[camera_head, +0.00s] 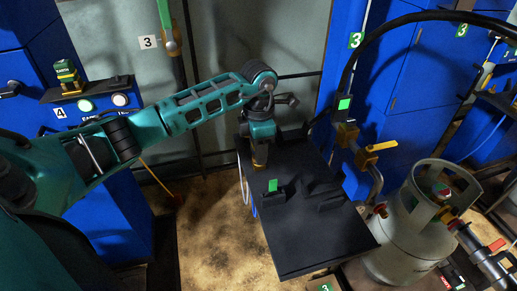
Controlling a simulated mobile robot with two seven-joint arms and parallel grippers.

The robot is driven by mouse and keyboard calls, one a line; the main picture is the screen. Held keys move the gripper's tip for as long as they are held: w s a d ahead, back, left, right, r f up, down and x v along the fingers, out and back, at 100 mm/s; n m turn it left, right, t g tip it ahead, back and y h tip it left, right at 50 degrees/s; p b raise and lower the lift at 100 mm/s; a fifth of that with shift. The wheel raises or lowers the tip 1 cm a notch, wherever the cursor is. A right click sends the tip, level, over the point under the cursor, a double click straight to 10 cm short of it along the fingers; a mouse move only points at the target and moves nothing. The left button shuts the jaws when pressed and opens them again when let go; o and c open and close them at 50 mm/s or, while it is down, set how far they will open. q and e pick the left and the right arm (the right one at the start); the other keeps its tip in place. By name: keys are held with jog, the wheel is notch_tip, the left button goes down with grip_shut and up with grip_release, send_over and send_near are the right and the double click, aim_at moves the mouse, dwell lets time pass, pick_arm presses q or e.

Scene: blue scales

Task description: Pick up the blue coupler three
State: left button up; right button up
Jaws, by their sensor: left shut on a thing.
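My left gripper (261,132) is over the far left end of a black tray-like shelf (325,245). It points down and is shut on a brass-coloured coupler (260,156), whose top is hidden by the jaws. A thin blue line (252,200) hangs by the shelf's left edge below it. I cannot tell whether the coupler touches the shelf, or read a number on it. My right gripper is not in view.
A green marker (272,185) and low black holders (323,196) are on the shelf. A yellow-handled valve (377,148) on a pipe and a grey gas cylinder (404,240) stand to the right. Blue cabinets (410,85) stand behind. The shelf's near part is clear.

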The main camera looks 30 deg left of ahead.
pick_arm(q)
notch_tip(320, 180, up, 20)
jog(key=p, duration=0.3)
jog(key=shift+f, duration=0.15)
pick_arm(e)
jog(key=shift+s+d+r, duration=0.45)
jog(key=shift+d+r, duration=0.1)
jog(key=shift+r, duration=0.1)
pick_arm(q)
notch_tip(320, 180, up, 5)
jog(key=p, duration=0.4)
jog(key=shift+p, duration=0.3)
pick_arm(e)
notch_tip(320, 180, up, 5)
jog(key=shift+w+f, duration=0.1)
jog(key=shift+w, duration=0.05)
